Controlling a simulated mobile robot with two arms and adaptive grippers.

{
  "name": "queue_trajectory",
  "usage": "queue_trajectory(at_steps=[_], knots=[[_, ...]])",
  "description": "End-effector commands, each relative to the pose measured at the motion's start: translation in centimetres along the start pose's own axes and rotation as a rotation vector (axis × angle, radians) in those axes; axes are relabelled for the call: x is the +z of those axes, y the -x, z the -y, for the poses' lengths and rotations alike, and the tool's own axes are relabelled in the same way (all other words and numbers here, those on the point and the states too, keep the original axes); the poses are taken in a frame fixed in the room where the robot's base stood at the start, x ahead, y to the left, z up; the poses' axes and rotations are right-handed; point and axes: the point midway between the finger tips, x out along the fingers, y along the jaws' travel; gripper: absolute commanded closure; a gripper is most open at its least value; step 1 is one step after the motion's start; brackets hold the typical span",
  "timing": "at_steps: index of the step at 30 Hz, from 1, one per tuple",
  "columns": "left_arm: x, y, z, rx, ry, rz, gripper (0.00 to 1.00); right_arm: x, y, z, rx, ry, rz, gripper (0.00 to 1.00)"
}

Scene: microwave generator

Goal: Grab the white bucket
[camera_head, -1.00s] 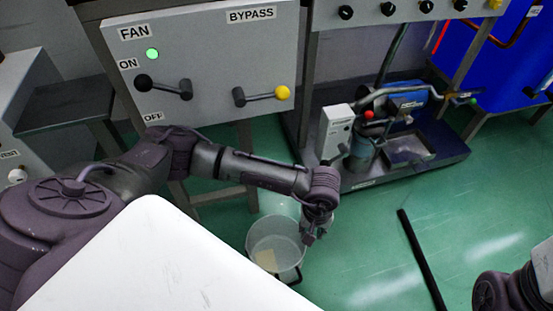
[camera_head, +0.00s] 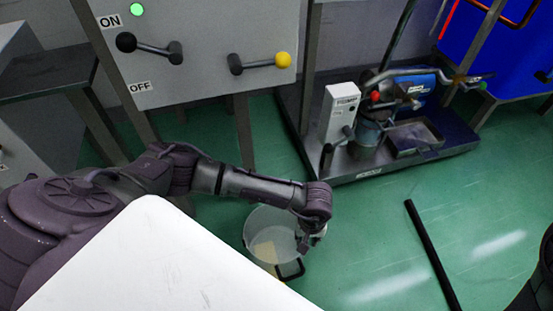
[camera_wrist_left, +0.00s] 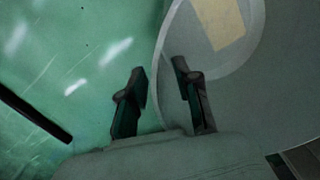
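The white bucket (camera_head: 258,222) stands on the green floor below my left arm. In the left wrist view the gripper (camera_wrist_left: 160,88) is open, with one finger outside and one inside the bucket's rim (camera_wrist_left: 162,50). I see no clear contact between the fingers and the wall. My right gripper is out of view; only a dark part of my right arm shows at the lower right edge.
A grey control panel (camera_head: 205,85) with two levers stands behind the arm on metal legs. A low dark platform (camera_head: 400,160) with a pump unit is at the back right. A black bar (camera_head: 432,252) lies on the floor at right.

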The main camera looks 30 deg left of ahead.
Motion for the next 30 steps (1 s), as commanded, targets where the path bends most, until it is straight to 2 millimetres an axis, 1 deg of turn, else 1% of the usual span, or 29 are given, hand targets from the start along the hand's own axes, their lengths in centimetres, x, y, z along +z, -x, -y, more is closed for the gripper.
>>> queue_trajectory(at_steps=[1,2,9,10,15,16,30], knots=[[-0.01,-0.63,-0.03,0.000,0.000,0.000,0.68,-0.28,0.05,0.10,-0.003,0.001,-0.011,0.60],[-0.02,-0.71,-0.03,0.001,0.000,0.000,0.68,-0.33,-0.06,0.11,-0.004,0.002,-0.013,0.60],[-0.03,-0.65,-0.05,0.001,0.000,-0.001,0.68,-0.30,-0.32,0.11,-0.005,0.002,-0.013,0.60],[-0.03,-0.65,-0.05,0.001,0.000,-0.001,0.70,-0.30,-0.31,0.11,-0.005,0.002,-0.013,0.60],[-0.03,-0.64,-0.06,0.001,-0.001,-0.001,0.98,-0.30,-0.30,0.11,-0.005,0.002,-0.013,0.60],[-0.03,-0.64,-0.06,0.001,-0.001,-0.001,1.00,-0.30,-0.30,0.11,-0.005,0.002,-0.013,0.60],[-0.05,-0.59,-0.09,0.002,0.000,-0.001,1.00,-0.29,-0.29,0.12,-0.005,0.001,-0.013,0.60]])
